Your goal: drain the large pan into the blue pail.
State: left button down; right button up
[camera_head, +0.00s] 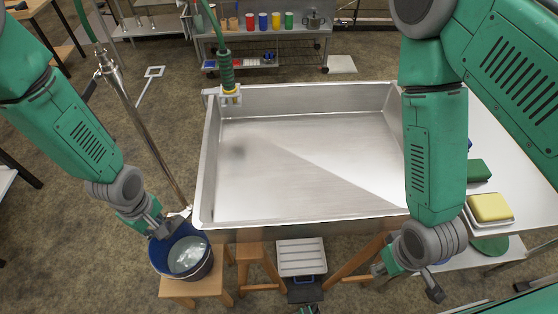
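The large pan (300,224) is a wide shallow metal tray in the middle of the head view. Its floor looks grey and shiny; I cannot tell how much liquid is in it. The blue pail (155,262) stands upright below the pan's near left corner, with pale, clear-looking liquid inside. My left gripper (163,226) is at the pail's far left rim, beside the pan's corner; its fingers are too small and overlapped to read. My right gripper (407,281) is low beyond the pan's near right corner, fingers spread and empty.
The pail rests on a wooden stool (196,287). A green hose fitting (226,78) hangs over the pan's far left corner. A white side table (510,165) at right holds a yellow sponge (489,207) and a green block (478,170). A shelf with coloured cups (263,22) stands behind.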

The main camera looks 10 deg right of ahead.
pick_arm(q)
jog(key=shift+s+d, duration=0.1)
jog(key=shift+s+d+p, duration=0.3)
jog(key=shift+s+d, duration=0.3)
jog(key=shift+s, duration=0.15)
jog(key=shift+s+d, duration=0.1)
jog(key=shift+s+d, duration=0.6)
jog(key=shift+d, duration=0.25)
notch_tip(320, 180, up, 9)
jog(key=a+p, duration=0.1)
jog(key=p, duration=0.7)
jog(key=shift+a, duration=0.35)
